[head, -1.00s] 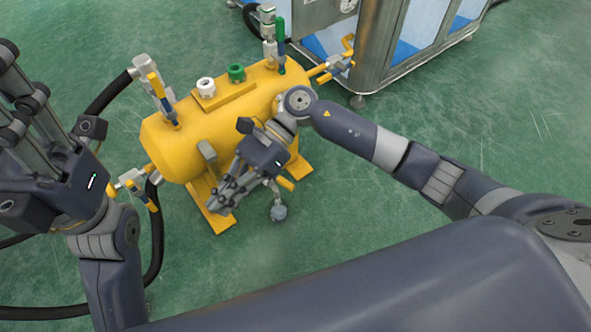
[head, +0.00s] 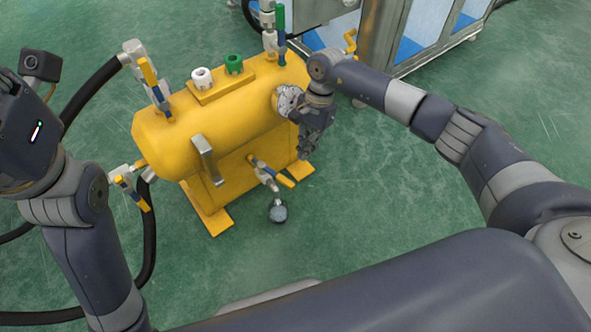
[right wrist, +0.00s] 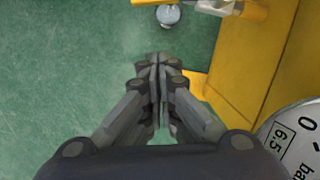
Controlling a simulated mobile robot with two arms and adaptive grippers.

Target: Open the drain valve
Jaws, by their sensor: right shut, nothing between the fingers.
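The drain valve (head: 267,175) sticks out low from the front of the yellow tank (head: 165,145). It has a yellow and blue lever (head: 280,177) and a grey round end (head: 278,211) hanging below. My right gripper (head: 308,150) is shut and empty, pointing down in front of the tank's right end, apart from the valve. In the right wrist view the closed fingers (right wrist: 160,62) are over the floor, with the grey round end (right wrist: 168,14) and part of the valve (right wrist: 218,7) at the top edge. My left gripper body (head: 22,135) is at the left edge, its fingers cut off.
A pressure gauge (right wrist: 300,145) on the tank is close beside my right gripper. Other valves stand at the tank's top left (head: 150,80), top right (head: 275,35) and left end (head: 130,185). A black hose (head: 92,90) runs left. Green floor lies clear in front.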

